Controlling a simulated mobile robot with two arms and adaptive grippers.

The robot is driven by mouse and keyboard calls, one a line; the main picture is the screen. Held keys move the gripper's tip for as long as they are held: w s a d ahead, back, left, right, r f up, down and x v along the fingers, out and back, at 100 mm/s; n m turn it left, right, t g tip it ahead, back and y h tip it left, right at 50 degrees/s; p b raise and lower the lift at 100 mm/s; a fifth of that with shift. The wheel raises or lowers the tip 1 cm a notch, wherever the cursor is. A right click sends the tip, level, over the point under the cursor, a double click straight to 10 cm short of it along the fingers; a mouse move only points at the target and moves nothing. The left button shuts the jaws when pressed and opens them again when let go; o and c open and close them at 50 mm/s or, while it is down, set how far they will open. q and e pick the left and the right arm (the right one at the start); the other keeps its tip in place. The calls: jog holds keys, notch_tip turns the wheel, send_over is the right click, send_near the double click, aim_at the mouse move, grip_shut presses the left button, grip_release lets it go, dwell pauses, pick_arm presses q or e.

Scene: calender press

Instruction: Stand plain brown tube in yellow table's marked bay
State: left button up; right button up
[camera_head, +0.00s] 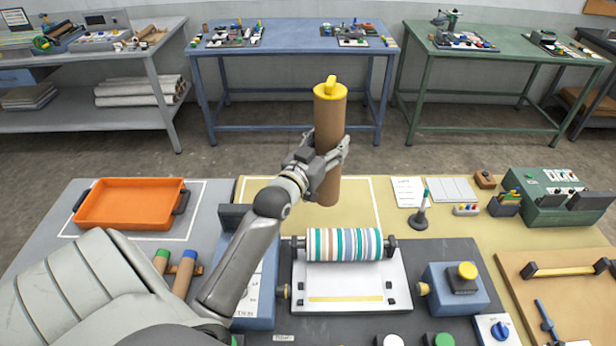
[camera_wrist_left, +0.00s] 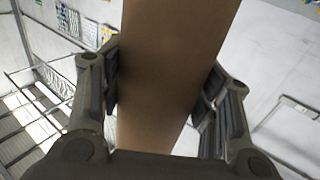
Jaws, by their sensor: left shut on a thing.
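The brown tube (camera_head: 329,120) has a yellow cap with a raised handle on top and stands upright in my left gripper (camera_head: 330,150). The gripper is shut around its middle, and the tube (camera_wrist_left: 170,75) also fills the space between both fingers in the left wrist view. The yellow table (camera_head: 450,228) has a white-outlined bay (camera_head: 362,210) behind the press. The tube's lower end overlaps this bay in the head view; I cannot tell its height above the surface. My arm hides part of the bay's left side. My right gripper is not in view.
The press with a striped roller (camera_head: 343,244) stands just in front of the bay. An orange tray (camera_head: 130,204) lies at the left, with green-capped (camera_head: 160,260) and blue-capped (camera_head: 184,272) tubes nearby. A small stand (camera_head: 420,216) and papers are right of the bay.

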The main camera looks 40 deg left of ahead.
pick_arm(q)
jog(key=a+f+n+g+y+p, duration=0.1)
jog(key=a+f+n+y+p, duration=0.2)
jog(key=a, duration=0.5)
jog(key=w+d+f+y+b, duration=0.1)
jog(key=w+f+b, duration=0.8)
jog(key=w+b, duration=0.4)
jog(key=shift+f+b, duration=0.2)
jog(key=shift+b, duration=0.95)
jog(key=f+b, duration=0.2)
jog(key=w+f+b, duration=0.1)
jog(key=f+b, duration=0.1)
jog(key=shift+d, duration=0.15)
jog(key=shift+r, duration=0.1)
